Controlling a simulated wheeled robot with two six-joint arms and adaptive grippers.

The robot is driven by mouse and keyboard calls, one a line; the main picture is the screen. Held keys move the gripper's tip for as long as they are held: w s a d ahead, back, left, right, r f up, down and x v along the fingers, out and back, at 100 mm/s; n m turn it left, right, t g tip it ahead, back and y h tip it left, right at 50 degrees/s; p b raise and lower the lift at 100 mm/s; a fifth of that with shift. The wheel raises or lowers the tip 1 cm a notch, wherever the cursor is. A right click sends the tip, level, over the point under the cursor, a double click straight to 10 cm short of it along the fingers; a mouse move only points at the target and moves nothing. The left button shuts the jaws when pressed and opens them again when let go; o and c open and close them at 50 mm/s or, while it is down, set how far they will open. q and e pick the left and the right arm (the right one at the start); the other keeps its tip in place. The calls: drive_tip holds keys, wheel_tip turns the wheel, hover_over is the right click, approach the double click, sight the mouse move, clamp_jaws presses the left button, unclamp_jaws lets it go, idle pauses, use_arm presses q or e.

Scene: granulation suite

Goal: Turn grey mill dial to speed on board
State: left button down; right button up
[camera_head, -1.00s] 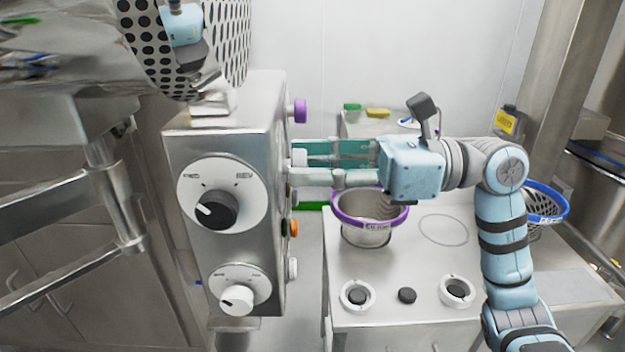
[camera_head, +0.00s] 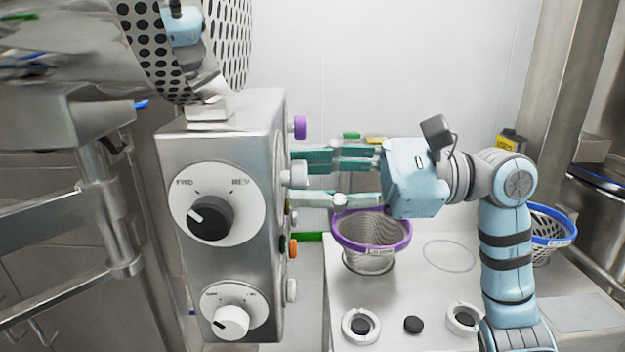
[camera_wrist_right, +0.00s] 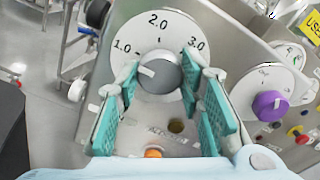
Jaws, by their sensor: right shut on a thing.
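The grey mill dial (camera_wrist_right: 160,73) sits on a round white scale marked 1.0, 2.0 and 3.0. Its white pointer is turned to the left, towards the 1.0 side. My right gripper (camera_wrist_right: 160,85) has its teal-padded fingers on both sides of the dial and is shut on it. In the head view the right gripper (camera_head: 297,177) reaches from the right to the side face of the steel control box (camera_head: 262,155). A blue part like a gripper body (camera_head: 183,25) shows at the top left; its fingers cannot be made out. No readable board shows.
A purple knob (camera_head: 299,127) sits above the gripper on the same face, an orange button (camera_head: 292,248) below. The front face carries a black FWD/REV knob (camera_head: 211,217) and a white knob (camera_head: 231,321). A purple-rimmed mesh basket (camera_head: 370,240) stands below the right gripper.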

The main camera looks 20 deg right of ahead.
drive_tip(key=o, duration=1.2)
drive_tip(key=shift+c, duration=0.2)
drive_tip(key=shift+d, duration=0.1)
drive_tip(key=v, duration=1.2)
drive_tip(key=shift+f, duration=0.1)
